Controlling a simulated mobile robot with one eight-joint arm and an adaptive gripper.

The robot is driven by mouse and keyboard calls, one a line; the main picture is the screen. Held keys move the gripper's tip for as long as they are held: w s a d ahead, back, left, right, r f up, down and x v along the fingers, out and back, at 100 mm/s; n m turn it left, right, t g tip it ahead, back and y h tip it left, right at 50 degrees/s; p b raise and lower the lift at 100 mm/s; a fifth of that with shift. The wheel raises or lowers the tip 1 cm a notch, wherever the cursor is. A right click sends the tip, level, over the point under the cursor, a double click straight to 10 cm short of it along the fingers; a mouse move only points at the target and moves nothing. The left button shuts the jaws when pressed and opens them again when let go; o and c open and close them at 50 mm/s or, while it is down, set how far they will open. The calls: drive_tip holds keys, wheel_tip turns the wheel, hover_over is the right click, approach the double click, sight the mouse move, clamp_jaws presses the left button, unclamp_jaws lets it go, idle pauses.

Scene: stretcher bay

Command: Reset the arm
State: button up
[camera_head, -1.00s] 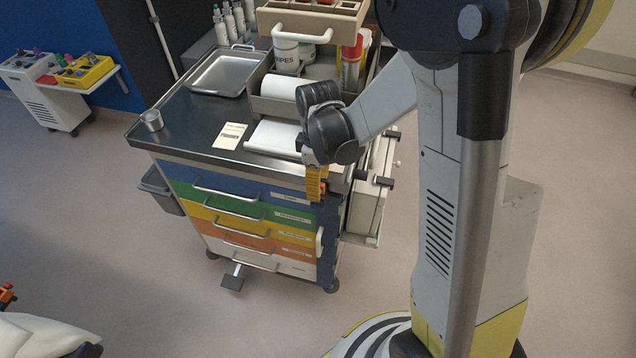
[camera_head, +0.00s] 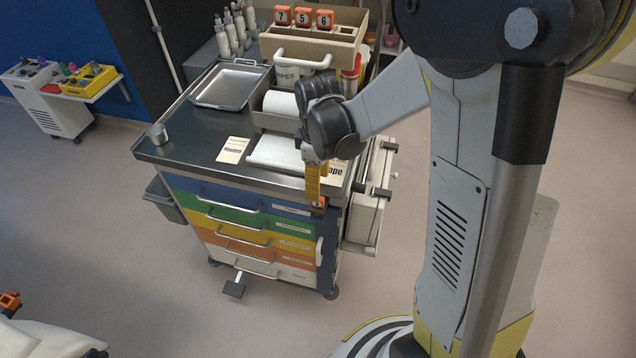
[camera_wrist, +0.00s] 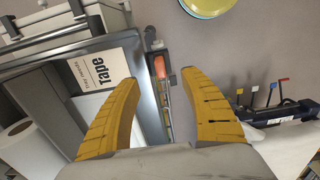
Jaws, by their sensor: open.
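My gripper (camera_head: 316,199) hangs at the front right corner of the trolley (camera_head: 190,150), with its yellow fingers pointing down. The wrist view shows both fingers of my gripper (camera_wrist: 165,95) spread wide with nothing between them. Below and between them are the trolley's edge and the floor. A card reading "Tape" (camera_wrist: 100,68) lies left of the fingers in the wrist view. In the head view my grey arm reaches in from the right, and my forearm hides part of the trolley's right side.
The trolley top holds a metal tray (camera_head: 229,84), a small metal cup (camera_head: 158,134), a card (camera_head: 233,150) and a paper roll (camera_head: 280,104). A wooden organiser (camera_head: 345,42) with numbered orange blocks stands behind. A side table (camera_head: 97,88) is far left.

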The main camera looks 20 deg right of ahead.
drive_tip(key=shift+r, duration=0.25)
idle(0.6)
drive_tip(key=shift+s+r+b, duration=0.1)
drive_tip(key=shift+r+b, duration=0.05)
drive_tip(key=shift+b, duration=0.2)
drive_tip(key=s+r+m+t+b, duration=0.1)
drive_tip(key=s+m+t+b, duration=0.6)
drive_tip(key=s+m+b, duration=0.3)
drive_tip(key=s+b, duration=0.2)
drive_tip(key=b, duration=0.1)
drive_tip(key=shift+s+r+m, duration=0.25)
drive_tip(key=shift+r+m, duration=0.05)
drive_tip(key=shift+m, duration=0.1)
idle(0.7)
